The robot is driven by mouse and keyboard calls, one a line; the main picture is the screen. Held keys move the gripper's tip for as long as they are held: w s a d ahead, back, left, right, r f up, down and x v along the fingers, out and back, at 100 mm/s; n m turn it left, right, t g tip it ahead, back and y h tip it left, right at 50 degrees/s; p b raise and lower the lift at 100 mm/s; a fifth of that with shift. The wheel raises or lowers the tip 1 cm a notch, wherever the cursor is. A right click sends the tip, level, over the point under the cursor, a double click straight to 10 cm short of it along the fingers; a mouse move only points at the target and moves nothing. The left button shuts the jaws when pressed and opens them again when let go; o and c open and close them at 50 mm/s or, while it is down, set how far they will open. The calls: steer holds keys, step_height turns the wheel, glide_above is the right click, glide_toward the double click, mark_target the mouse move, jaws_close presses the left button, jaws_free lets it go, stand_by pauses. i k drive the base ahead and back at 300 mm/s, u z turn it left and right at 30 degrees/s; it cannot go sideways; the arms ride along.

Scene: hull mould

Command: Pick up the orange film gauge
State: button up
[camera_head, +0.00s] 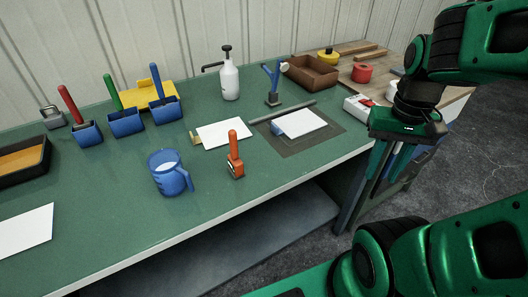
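The orange film gauge (235,157) stands upright on the green bench top, near the middle of the front half. It has an orange handle on top and a wider, darker lower part. My gripper (387,178) hangs fingers down off the right end of the green bench, well to the right of the gauge and apart from it. Its fingers look parted, with nothing visible between them.
A blue jug (168,173) stands just left of the gauge. Blue trays with upright handles (127,125) and a spray bottle (230,80) stand farther back.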

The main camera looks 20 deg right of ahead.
mark_target(236, 167)
steer(key=z, duration=2.05)
steer(key=k, duration=1.6)
steer(key=u, duration=1.45)
steer(key=i, duration=1)
steer(key=z, duration=0.05)
